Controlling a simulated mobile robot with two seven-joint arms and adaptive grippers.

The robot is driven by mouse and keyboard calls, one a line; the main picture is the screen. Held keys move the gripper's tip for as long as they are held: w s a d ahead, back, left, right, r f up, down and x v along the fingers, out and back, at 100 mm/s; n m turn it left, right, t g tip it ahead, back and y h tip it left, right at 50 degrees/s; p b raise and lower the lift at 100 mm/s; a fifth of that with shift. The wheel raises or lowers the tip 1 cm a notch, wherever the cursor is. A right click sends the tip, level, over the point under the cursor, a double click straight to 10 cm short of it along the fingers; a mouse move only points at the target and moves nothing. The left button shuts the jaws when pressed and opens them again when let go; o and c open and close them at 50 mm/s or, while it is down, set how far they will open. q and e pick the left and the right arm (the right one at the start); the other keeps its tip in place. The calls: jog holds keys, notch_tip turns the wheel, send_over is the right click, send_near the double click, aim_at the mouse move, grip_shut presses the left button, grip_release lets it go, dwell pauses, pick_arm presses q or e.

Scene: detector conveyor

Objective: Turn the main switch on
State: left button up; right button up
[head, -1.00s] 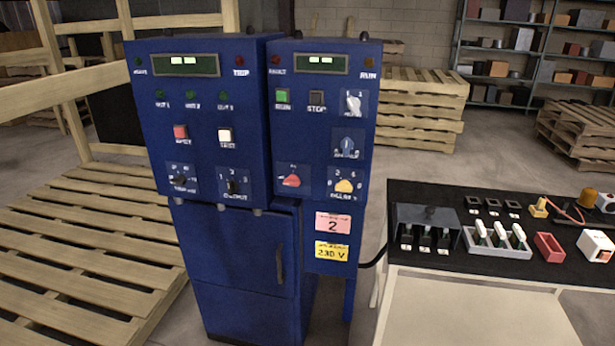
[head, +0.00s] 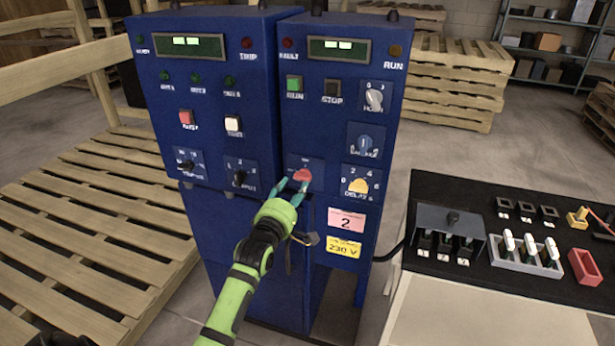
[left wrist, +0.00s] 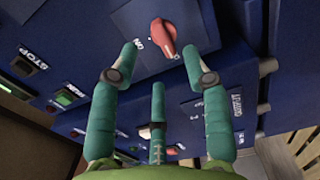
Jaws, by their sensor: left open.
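The main switch is a red rotary knob (head: 302,175) on a small plate at the lower left of the right blue cabinet's front. In the left wrist view the red knob (left wrist: 163,37) lies just beyond my fingertips, with an ON label beside it on the plate. My left gripper (head: 290,186) has its teal fingers spread in front of the knob. In the left wrist view the open left gripper (left wrist: 161,50) has one fingertip on each side of the knob, with visible gaps. The fingers partly hide the knob's plate in the head view. My right gripper is not in view.
A yellow knob (head: 358,186) and a blue knob (head: 365,140) sit close by on the same panel. The left blue cabinet (head: 210,95) stands directly beside it. A black-topped bench (head: 475,205) with parts stands at right. Wooden pallets (head: 85,215) lie at left.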

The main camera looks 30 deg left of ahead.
aim_at(301, 178)
pick_arm(q)
jog(key=shift+p+x, duration=0.35)
jog(key=shift+x, duration=2.55)
jog(key=c, duration=0.9)
